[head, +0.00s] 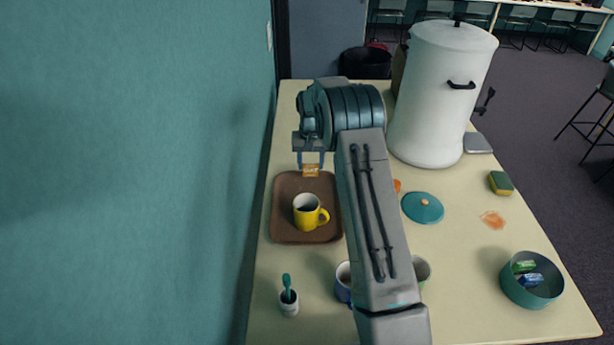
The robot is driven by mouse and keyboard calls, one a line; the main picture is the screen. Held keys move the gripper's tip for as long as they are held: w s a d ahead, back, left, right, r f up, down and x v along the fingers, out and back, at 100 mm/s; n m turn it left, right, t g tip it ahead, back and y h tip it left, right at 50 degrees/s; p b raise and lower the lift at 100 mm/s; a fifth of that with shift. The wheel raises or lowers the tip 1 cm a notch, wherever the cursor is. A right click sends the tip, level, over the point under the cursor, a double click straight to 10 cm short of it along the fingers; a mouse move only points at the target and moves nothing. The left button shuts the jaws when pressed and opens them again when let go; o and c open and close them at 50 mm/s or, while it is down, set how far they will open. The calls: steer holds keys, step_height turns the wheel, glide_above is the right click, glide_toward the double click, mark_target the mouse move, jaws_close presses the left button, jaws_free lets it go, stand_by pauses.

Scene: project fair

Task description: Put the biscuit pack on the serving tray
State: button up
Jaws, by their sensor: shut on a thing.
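The biscuit pack (311,170) is a small orange-tan packet between the fingers of my gripper (310,163). My gripper is shut on it and points down over the far edge of the serving tray. The serving tray (287,233) is brown and lies flat on the table at left. A yellow mug (306,214) stands on the tray, nearer than the pack. I cannot tell whether the pack touches the tray.
A large white urn (438,100) stands at the back right of the table (470,290). A teal lid (422,208), a sponge (500,183) and a teal bowl (533,290) with small packets are at right. A cup with a teal utensil (289,300) and other mugs stand in front. A teal wall borders the left.

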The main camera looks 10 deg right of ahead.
mark_target(306, 174)
steer(key=shift+s+a+f, duration=0.1)
steer(key=shift+a+f, duration=0.4)
steer(key=shift+a, duration=0.2)
steer(key=shift+f, duration=2)
steer(key=shift+f, duration=0.15)
steer(key=o, duration=0.9)
steer(key=shift+b, duration=0.3)
steer(key=shift+o, duration=0.2)
